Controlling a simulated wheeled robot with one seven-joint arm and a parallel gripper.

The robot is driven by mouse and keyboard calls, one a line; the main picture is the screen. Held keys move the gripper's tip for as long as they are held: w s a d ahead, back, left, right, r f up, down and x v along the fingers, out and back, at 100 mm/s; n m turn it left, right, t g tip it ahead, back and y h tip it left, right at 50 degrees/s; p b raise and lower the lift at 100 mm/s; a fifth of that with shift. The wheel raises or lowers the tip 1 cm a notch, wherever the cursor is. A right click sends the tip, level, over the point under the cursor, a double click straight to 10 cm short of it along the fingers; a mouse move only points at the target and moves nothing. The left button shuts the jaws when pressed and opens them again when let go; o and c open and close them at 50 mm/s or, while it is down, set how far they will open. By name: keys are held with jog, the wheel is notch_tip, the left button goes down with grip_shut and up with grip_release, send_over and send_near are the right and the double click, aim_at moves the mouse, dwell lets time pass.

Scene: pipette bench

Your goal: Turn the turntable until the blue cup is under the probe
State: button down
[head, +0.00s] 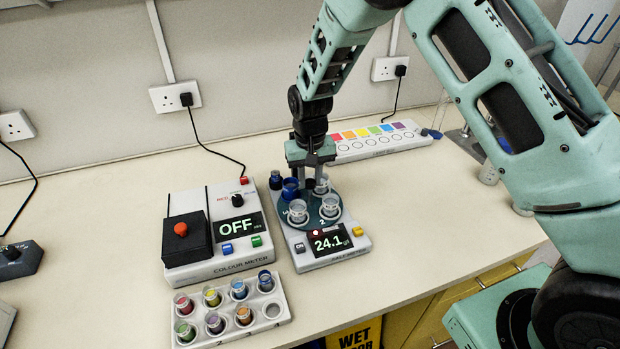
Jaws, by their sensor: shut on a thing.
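The dark teal turntable (311,223) sits on the white meter, whose display reads 24.1. Clear cups stand on it at the front left (298,211), front right (331,206) and back right (321,185). The blue cup (290,188) is at its back left, close to my gripper. My gripper (309,175) points down over the back part of the turntable, shut on a part of it; its fingers hide the exact grip. A dark blue upright part (275,180) stands at the meter's back left; I cannot tell if it is the probe.
The colour meter (218,262), reading OFF, stands close on the left. A rack (279,305) of several coloured cups lies in front. A strip with coloured squares (375,150) lies behind on the right. The bench to the right of the turntable is clear.

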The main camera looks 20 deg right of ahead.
jog(key=shift+r+m, duration=0.1)
jog(key=shift+m, duration=1.8)
jog(key=shift+w+m, duration=0.1)
jog(key=shift+m, duration=2.1)
jog(key=c, duration=1.1)
grip_release()
jog(key=shift+c, duration=0.2)
notch_tip(320, 180, up, 17)
jog(key=b, duration=0.4)
jog(key=shift+r, duration=0.2)
